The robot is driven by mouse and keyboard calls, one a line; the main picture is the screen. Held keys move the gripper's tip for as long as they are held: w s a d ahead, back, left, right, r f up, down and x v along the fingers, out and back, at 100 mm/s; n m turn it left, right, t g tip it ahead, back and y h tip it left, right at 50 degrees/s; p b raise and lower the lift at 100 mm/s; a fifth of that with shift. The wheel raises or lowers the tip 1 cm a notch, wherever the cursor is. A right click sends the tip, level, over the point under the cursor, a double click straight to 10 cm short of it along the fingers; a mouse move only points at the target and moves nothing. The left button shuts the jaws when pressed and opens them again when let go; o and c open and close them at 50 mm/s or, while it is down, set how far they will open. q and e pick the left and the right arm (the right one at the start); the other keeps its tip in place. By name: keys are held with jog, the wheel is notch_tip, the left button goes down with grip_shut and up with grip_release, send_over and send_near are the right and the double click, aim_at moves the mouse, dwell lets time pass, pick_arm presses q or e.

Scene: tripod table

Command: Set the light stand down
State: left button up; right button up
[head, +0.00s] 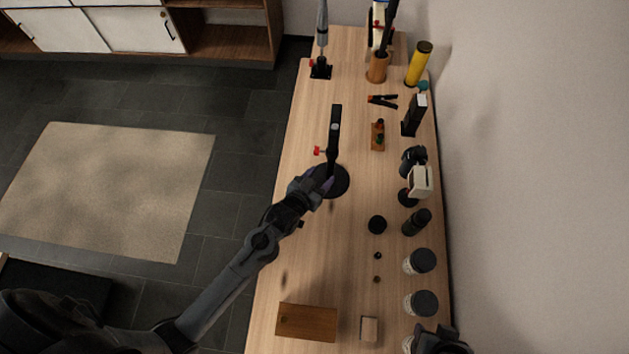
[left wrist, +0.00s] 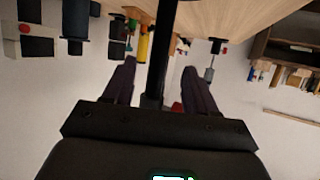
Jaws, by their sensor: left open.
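The light stand has a black post (head: 335,135) with a red knob on its side and a round dark base (head: 341,183). It stands upright, and its base appears to rest on the wooden table (head: 345,245). My left gripper (head: 322,179) is at the post, low above the base, and hides part of both. In the left wrist view the post (left wrist: 160,55) runs between the two spread fingers (left wrist: 158,85), with a gap visible on each side.
A second stand (head: 321,45) is at the table's far left. A yellow cylinder (head: 418,65), a camera (head: 420,181) and jars (head: 421,303) line the wall side. A brown box (head: 306,322) lies at the near end. The table between box and stand is mostly clear.

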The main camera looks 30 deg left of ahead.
pick_arm(q)
jog(key=s+a+r+g, duration=0.1)
jog(key=s+r+g, duration=0.1)
jog(key=s, duration=0.6)
jog(key=s+a+r+g, duration=0.1)
jog(key=s+g, duration=0.3)
jog(key=s, duration=0.4)
jog(key=s+a+r+m+g, duration=0.1)
jog(key=s+r+g, duration=0.2)
jog(key=s, duration=0.6)
jog(key=shift+a+r+g+y, duration=0.2)
jog(key=shift+r+g+y, duration=0.05)
jog(key=shift+g+y, duration=0.15)
jog(key=shift+r, duration=0.1)
notch_tip(320, 180, up, 22)
jog(key=p, duration=2.2)
jog(key=shift+s, duration=0.1)
